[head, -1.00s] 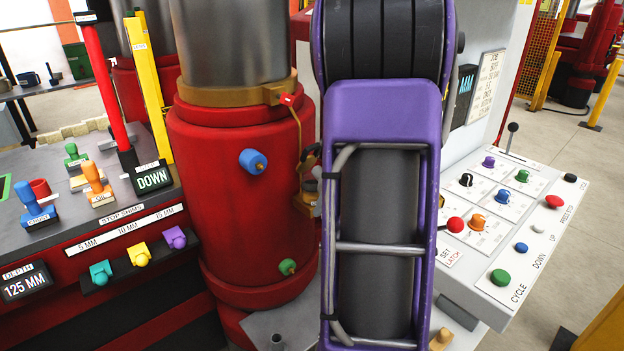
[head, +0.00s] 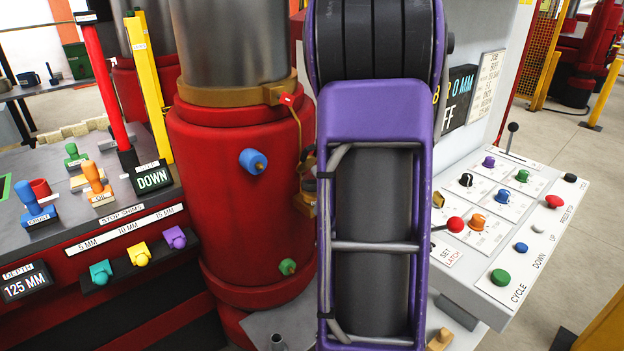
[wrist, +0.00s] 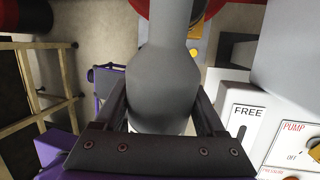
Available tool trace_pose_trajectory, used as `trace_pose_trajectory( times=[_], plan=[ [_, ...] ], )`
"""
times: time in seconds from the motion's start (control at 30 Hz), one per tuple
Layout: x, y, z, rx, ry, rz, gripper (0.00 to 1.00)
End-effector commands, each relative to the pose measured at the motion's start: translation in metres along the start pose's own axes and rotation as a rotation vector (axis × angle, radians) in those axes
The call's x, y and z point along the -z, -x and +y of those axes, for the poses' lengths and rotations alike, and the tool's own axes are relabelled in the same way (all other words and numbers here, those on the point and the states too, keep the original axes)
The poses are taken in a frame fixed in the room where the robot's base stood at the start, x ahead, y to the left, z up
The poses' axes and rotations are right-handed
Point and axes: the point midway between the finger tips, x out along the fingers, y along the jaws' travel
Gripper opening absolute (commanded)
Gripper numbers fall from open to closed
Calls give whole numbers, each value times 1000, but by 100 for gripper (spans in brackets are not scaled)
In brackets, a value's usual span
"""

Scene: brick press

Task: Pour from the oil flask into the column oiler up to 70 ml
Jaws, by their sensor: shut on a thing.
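The oil flask (wrist: 165,85), a grey round-bodied vessel with a narrower neck, fills the middle of the wrist view. My gripper (wrist: 164,95) is shut on its body, a finger on each side. The neck runs to the top edge, so the mouth is out of view and no liquid shows. In the head view, my arm hides the gripper and most of what it holds. A brass fitting (head: 308,203) on the red column (head: 235,200), perhaps the column oiler, shows only partly left of my arm. Its level cannot be read.
A sloped control panel (head: 480,262) with knobs and buttons stands right of my arm. A bench (head: 75,235) with colored stamps and a depth display (head: 27,284) is at left. The wrist view shows a FREE label (wrist: 248,113) and a PUMP panel (wrist: 292,150).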

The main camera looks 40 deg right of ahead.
Motion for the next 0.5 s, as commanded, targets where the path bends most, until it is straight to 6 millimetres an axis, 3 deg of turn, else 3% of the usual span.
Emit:
trace_pose_trajectory(
  times=[0.5],
  plan=[
    [-1,3,0,1,-6,30,0]
  ],
)
